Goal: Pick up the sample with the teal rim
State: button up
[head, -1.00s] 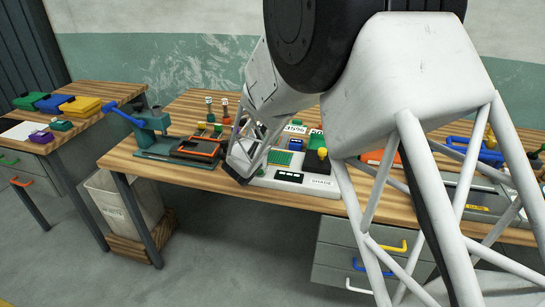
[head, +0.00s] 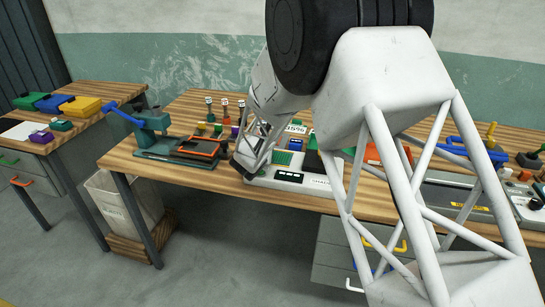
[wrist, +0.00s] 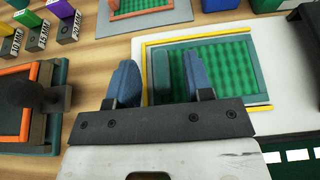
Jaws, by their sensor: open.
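The sample with the teal rim (wrist: 262,98) is a rectangle of green netting in the wrist view. It lies flat on a white board, with yellow strips along its left and far edges. My gripper (wrist: 160,82) is open, with two blue fingers and nothing seen held. The right finger overlaps the netting in the picture, and the left finger is left of the yellow strip. The height gap cannot be told. In the head view the green netting (head: 283,158) shows just right of my gripper's end, partly hidden by my arm.
A sample with an orange rim (wrist: 112,8) lies on a grey base beyond. A dark, orange-edged fixture (wrist: 18,105) is at the left, near several labelled colour-capped blocks (wrist: 38,38). In the head view a teal press (head: 150,140) with a blue handle stands left of my gripper.

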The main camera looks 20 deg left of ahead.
dwell(0.3)
grip_shut()
jog(key=shift+r, duration=0.1)
jog(key=shift+r, duration=1.4)
jog(key=shift+s+d+r, duration=0.1)
jog(key=shift+s+r, duration=0.15)
jog(key=shift+r, duration=0.05)
jog(key=s+d+r, duration=0.1)
jog(key=s+d, duration=0.6)
jog(key=s, duration=0.6)
jog(key=shift+s+d+r, duration=0.2)
jog(key=shift+s, duration=0.1)
jog(key=shift+a, duration=0.1)
